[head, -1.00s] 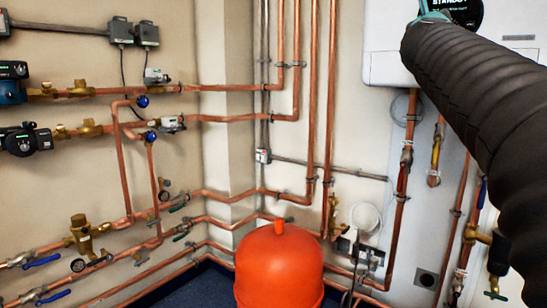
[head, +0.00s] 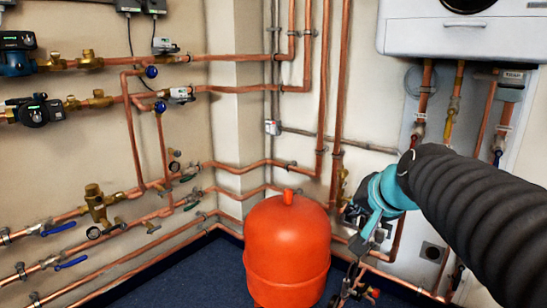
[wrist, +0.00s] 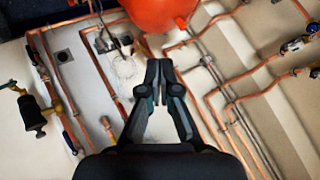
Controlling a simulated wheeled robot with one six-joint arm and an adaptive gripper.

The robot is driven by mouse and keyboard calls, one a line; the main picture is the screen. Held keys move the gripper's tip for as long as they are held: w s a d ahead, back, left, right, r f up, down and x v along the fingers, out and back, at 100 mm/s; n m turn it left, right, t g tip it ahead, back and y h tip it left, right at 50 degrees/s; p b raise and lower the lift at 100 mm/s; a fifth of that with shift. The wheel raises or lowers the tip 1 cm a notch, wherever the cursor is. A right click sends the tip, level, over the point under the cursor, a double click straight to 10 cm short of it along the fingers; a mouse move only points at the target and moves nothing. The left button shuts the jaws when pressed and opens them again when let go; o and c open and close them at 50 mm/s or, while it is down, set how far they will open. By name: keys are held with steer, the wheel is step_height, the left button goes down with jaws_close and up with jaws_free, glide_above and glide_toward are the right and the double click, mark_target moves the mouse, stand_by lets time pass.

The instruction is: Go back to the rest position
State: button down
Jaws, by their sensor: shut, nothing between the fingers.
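My gripper (wrist: 157,68) is shut and empty in the wrist view, its two dark fingers meeting at the tips in front of the wall pipes. In the head view, my arm comes in from the right, and its teal wrist part is right of the orange tank (head: 287,250). The gripper in that view is small, dark and hard to make out against the pipes and fittings. The tank also shows at the top of the wrist view (wrist: 160,12), beyond the fingertips.
Copper pipes (head: 135,135) with valves and pumps (head: 33,111) run along the left wall and into the corner. A white boiler (head: 463,38) hangs at the upper right with pipes below it. Blue floor (head: 185,275) lies open left of the tank.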

steer(key=s+f+n+g+h, duration=0.1)
steer(key=s+f+n+g, duration=0.1)
steer(key=s+f, duration=0.5)
steer(key=s+f+n+g, duration=0.2)
steer(key=s+f, duration=0.5)
steer(key=s, duration=0.5)
steer(key=shift+s+a+n+h, duration=0.15)
steer(key=shift+n+h, duration=0.25)
steer(key=shift+n, duration=0.5)
